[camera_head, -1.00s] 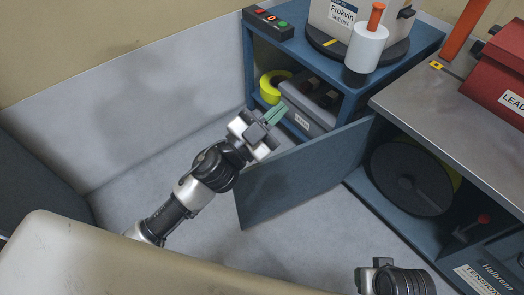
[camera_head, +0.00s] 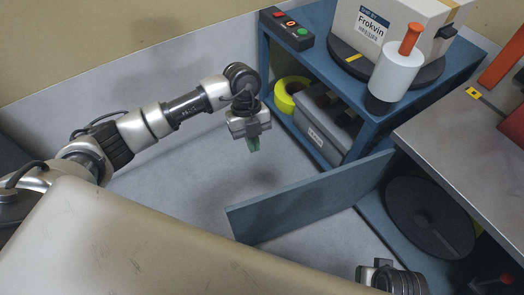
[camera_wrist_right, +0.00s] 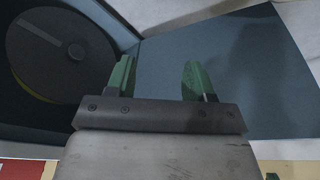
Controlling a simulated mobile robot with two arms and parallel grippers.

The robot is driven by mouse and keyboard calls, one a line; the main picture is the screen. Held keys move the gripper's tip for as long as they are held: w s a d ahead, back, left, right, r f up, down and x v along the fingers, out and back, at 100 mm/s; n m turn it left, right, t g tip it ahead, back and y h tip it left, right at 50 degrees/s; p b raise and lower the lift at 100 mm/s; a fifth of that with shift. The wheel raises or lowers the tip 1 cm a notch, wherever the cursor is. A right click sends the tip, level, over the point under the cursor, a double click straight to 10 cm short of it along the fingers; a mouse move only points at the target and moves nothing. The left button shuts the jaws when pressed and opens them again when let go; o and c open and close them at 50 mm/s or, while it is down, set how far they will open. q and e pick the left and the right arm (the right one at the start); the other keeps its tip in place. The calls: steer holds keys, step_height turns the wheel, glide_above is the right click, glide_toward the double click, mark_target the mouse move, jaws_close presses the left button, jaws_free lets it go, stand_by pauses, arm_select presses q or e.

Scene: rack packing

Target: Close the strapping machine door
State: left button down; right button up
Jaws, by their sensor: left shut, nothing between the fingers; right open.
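The strapping machine door (camera_head: 310,200) is a flat blue panel. It stands swung open, out to the left from the edge of the low compartment holding a black reel (camera_head: 430,215). My left gripper (camera_head: 254,146) is shut and empty, its green fingers pointing down behind the door's far side, apart from it in the picture. In the right wrist view, the door (camera_wrist_right: 235,75) fills the area right of the reel (camera_wrist_right: 60,55). My right gripper (camera_wrist_right: 157,68) is open, with nothing between its fingers. In the head view only my right wrist shows at the bottom edge.
A blue shelf unit (camera_head: 375,125) holds a grey case (camera_head: 325,125) and a yellow tape roll (camera_head: 288,92). A metal worktop (camera_head: 455,135) is at right. Grey floor left of the door is clear.

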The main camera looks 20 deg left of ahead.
arm_select(q)
steer(key=s+d+f+b, duration=0.1)
steer(key=s+d+f, duration=0.3)
steer(key=f, duration=0.4)
steer(key=shift+s+d+b, duration=0.35)
steer(key=shift+s+d, duration=0.05)
steer(key=shift+s, duration=0.45)
arm_select(e)
steer(key=v, duration=0.6)
steer(key=shift+r, duration=0.35)
steer(key=shift+d, duration=0.1)
